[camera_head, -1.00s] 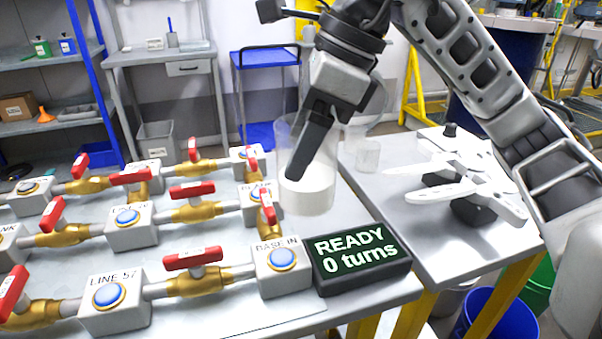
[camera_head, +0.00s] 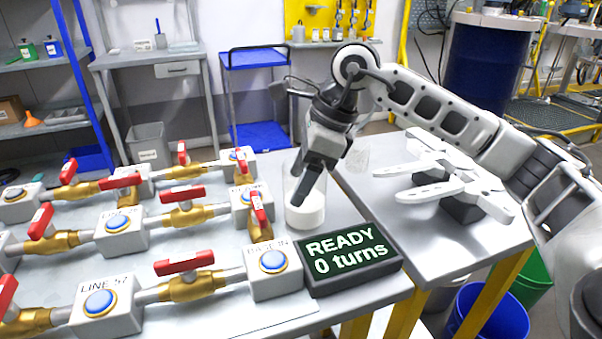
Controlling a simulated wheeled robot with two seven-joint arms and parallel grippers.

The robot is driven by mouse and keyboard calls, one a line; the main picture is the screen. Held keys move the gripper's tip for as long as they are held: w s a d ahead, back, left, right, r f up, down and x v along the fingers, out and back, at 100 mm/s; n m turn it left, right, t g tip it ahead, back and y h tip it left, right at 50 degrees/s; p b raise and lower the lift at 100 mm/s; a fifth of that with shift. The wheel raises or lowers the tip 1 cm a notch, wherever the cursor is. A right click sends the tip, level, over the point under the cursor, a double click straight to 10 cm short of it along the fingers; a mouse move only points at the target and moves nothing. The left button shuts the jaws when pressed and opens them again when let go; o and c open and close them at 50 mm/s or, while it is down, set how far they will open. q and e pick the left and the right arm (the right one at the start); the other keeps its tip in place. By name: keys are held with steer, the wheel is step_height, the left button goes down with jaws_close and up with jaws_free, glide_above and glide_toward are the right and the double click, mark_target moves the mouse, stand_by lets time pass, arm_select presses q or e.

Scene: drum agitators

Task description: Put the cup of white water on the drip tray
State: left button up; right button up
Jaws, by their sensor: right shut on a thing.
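The cup of white water (camera_head: 307,214) is a clear, tall cup with white liquid in its lower part. It is upright behind the READY display, at the right end of the valve table. My right gripper (camera_head: 303,190) is shut on the cup's wall, with a dark finger reaching down inside it; the other finger is hard to make out. I cannot tell whether the cup's base touches the tabletop. I cannot pick out a drip tray with certainty. My left gripper is not in view.
Brass valves with red handles (camera_head: 184,193) and blue-button boxes fill the table left of the cup. The black READY display (camera_head: 350,258) stands in front. An empty clear cup (camera_head: 357,155) and white clamp-like tools (camera_head: 445,190) are on the right metal table (camera_head: 400,245).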

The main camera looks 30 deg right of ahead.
steer(key=shift+f, duration=0.2)
steer(key=o, duration=1.1)
